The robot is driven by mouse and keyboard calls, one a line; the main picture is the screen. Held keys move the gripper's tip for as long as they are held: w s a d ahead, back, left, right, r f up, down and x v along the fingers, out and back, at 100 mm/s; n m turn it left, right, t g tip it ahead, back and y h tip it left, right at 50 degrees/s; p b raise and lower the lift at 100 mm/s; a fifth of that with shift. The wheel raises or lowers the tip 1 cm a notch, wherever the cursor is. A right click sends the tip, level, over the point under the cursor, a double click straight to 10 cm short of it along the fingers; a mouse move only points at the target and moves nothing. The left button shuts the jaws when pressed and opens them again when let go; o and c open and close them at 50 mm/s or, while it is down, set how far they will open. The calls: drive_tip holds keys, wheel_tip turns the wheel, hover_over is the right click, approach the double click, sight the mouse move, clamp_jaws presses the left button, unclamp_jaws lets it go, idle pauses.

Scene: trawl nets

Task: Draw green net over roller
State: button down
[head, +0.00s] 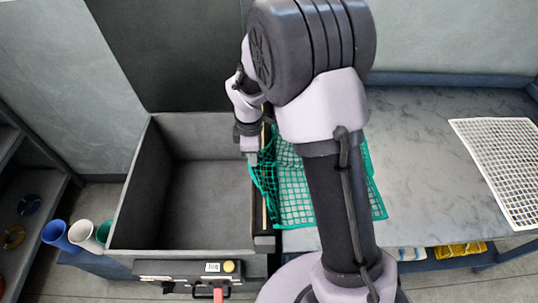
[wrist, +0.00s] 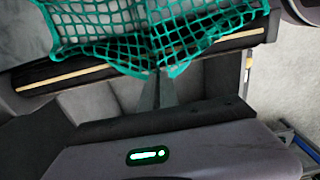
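The green net (head: 293,192) lies on the grey table, partly hidden behind my arm. Its left edge lies across the dark roller (head: 263,222), which runs along the bin's right side and has a pale strip. In the wrist view the net (wrist: 150,28) drapes across the roller (wrist: 40,73), and its edge is drawn to a point at my fingertips. My gripper (wrist: 154,78) is closed on that edge, on the bin side of the roller. In the head view my gripper (head: 250,158) is small, above the bin's right wall.
The open grey bin (head: 128,205) is empty. A control box (head: 185,271) with a yellow button is on its front. A white net (head: 500,165) lies at the table's right. Blue and white cups (head: 82,234) stand left of the bin. Yellow items (head: 460,249) sit below the table.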

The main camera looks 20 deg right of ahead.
drive_tip(key=w+a+p, duration=0.1)
drive_tip(key=w+a, duration=0.2)
drive_tip(key=a, duration=0.5)
wheel_tip(320, 180, down, 9)
drive_tip(key=b, duration=0.5)
drive_tip(key=shift+s+b, duration=0.2)
drive_tip(key=shift+b, duration=0.1)
drive_tip(key=c, duration=0.9)
unclamp_jaws()
drive_tip(key=shift+a, duration=0.1)
drive_tip(key=shift+c, duration=0.2)
drive_tip(key=o, duration=0.7)
drive_tip(key=shift+c, duration=0.2)
